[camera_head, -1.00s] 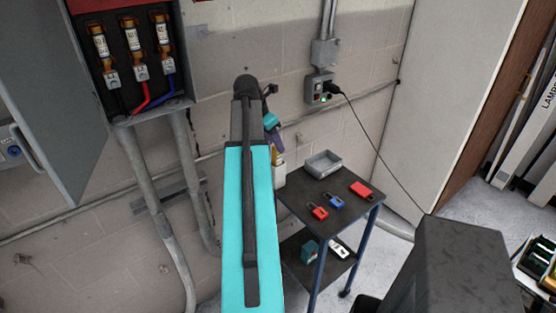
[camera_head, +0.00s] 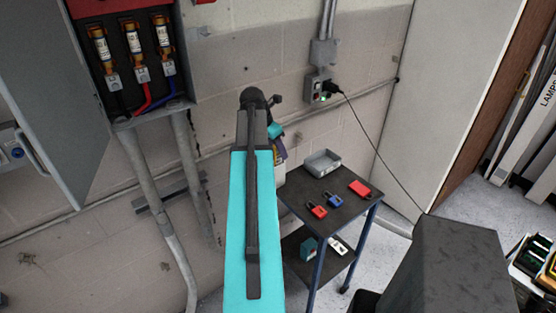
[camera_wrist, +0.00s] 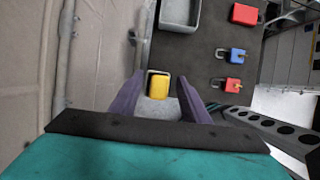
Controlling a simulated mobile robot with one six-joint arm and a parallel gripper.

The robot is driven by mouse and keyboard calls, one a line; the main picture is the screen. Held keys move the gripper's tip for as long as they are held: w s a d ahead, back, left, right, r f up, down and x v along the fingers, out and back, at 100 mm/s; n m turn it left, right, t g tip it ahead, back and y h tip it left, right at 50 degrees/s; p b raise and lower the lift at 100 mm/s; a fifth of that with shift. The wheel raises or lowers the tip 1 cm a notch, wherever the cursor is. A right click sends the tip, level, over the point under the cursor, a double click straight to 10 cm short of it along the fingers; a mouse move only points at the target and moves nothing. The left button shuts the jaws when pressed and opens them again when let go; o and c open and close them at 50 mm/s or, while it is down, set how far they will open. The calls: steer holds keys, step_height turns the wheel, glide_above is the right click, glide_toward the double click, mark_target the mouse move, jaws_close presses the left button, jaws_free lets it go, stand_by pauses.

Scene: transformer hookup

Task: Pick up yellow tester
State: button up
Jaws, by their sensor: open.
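The yellow tester (camera_wrist: 157,88) shows in the wrist view as a small yellow block beside the near end of the dark cart top, between the two purple fingers of my gripper (camera_wrist: 158,90). The fingers are apart, with a gap between them and the tester, and they do not grip it. A pale grey or white surface lies just below the yellow part. In the head view my arm hides the tester, and only part of my gripper (camera_head: 279,148) shows past the arm, near the cart's left side.
An open fuse cabinet (camera_head: 130,62) is on the wall at left. A black cord hangs from an outlet (camera_head: 321,88).

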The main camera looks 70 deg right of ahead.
steer(key=shift+c, duration=0.4)
jaws_close()
steer(key=shift+r, duration=0.15)
step_height(320, 180, up, 18)
steer(key=b, duration=0.4)
stand_by(0.8)
